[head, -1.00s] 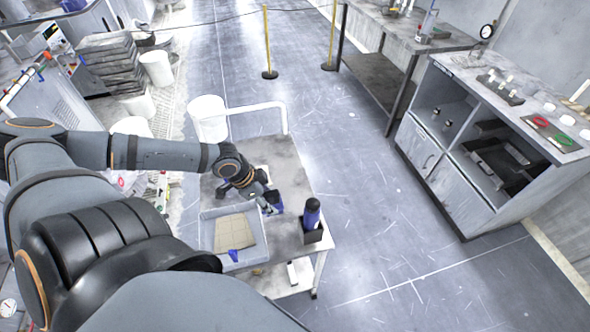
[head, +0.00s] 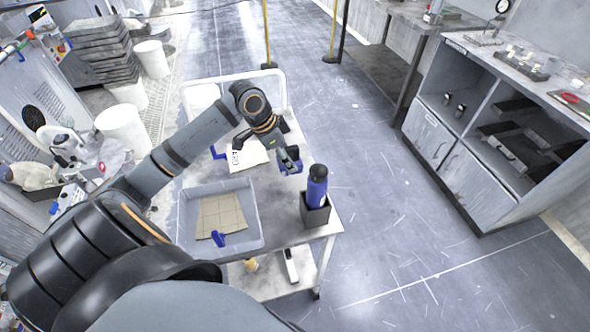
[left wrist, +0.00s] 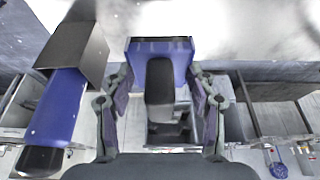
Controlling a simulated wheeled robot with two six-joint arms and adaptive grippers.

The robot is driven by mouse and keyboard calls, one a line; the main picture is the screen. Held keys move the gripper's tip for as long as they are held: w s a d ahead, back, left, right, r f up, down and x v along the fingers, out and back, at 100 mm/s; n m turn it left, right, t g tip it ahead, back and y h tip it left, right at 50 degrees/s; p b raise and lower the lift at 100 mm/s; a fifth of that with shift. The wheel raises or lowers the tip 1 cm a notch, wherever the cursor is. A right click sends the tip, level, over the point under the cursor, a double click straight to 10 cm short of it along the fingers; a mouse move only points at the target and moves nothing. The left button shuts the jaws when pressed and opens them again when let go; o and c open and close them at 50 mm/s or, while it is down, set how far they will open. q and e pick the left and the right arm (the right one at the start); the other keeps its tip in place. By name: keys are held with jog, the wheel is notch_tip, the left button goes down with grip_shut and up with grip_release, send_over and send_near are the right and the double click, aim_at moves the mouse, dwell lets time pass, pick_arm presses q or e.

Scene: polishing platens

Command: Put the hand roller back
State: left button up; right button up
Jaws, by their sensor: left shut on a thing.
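My left gripper (head: 289,168) is over the far right part of the small grey table (head: 318,226). It is shut on the hand roller, a blue piece with a black handle (head: 291,156). In the left wrist view the black handle (left wrist: 160,92) stands between the two fingers, with the blue part (left wrist: 178,52) behind it. The fingers cover part of it, and I cannot tell whether it touches the table. My right gripper is not in view.
A grey bin (head: 187,228) holds a tan gridded sheet (head: 222,212). A white labelled sheet (head: 250,157) lies behind it. A cabinet (head: 470,185) stands right, across open floor.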

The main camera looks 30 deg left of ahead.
aim_at(295, 159)
pick_arm(q)
jog(key=w+f, duration=0.1)
jog(key=f, duration=0.1)
jog(key=w+f, duration=0.2)
jog(key=shift+w+d+f, duration=0.1)
jog(key=shift+w, duration=0.2)
notch_tip(295, 159, down, 3)
jog(key=shift+f+p, duration=0.1)
jog(key=shift+p, duration=0.2)
